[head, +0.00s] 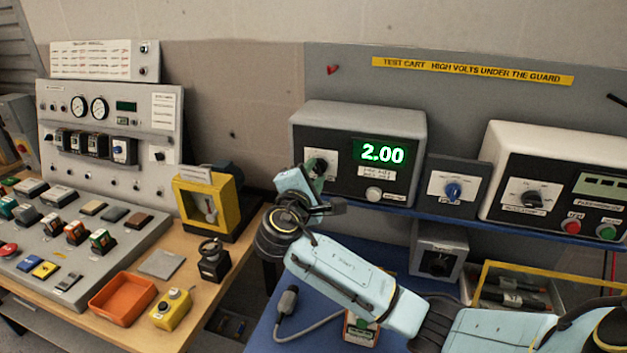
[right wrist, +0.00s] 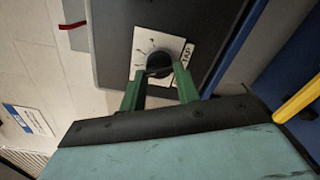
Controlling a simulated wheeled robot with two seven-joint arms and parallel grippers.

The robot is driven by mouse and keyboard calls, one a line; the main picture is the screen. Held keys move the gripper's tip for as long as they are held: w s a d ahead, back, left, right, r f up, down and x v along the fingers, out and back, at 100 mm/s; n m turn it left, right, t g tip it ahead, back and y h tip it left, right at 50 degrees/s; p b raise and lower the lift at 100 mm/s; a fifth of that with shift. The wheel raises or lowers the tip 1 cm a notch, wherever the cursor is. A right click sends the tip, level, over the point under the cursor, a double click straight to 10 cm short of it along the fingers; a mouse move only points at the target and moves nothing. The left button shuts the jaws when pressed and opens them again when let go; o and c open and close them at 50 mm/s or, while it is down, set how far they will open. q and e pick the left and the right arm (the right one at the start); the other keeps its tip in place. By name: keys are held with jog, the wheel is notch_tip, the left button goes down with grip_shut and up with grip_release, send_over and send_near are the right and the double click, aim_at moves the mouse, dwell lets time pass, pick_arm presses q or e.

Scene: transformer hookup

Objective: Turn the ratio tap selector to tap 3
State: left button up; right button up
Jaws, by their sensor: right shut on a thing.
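The ratio tap selector is a black round knob (right wrist: 158,63) on a white plate marked TAP, on the dark front of a grey meter box (head: 358,118). In the head view the knob (head: 316,166) is partly hidden by my gripper. The box's green display (head: 382,153) reads 2.00. My right gripper (head: 318,178) reaches the box from the front. In the right wrist view its green fingers (right wrist: 160,80) are shut on the knob, one on each side. The tap marks around the knob are too small to read. My left gripper is not in view.
A blue knob panel (head: 455,189) and a white box with a dial and red and green buttons (head: 555,180) stand to the right on the blue shelf. A yellow guard frame (head: 208,200) and an orange tray (head: 123,298) are on the left bench.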

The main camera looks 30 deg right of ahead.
jog(key=m+b, duration=0.2)
jog(key=m, duration=0.2)
jog(key=shift+a+f+m+b, duration=0.1)
jog(key=shift+f+m+b, duration=0.2)
jog(key=shift+b, duration=0.1)
jog(key=shift+r+m+b, duration=0.15)
jog(key=shift+m+b, duration=0.6)
jog(key=shift+m, duration=0.35)
jog(key=shift+r+m+b, duration=0.1)
jog(key=shift+m+b, duration=0.65)
jog(key=shift+m, duration=0.35)
jog(key=o, duration=1)
jog(key=shift+r, duration=0.15)
jog(key=shift+c, duration=0.2)
jog(key=b+v, duration=0.1)
jog(key=v, duration=1.2)
jog(key=shift+s, duration=0.2)
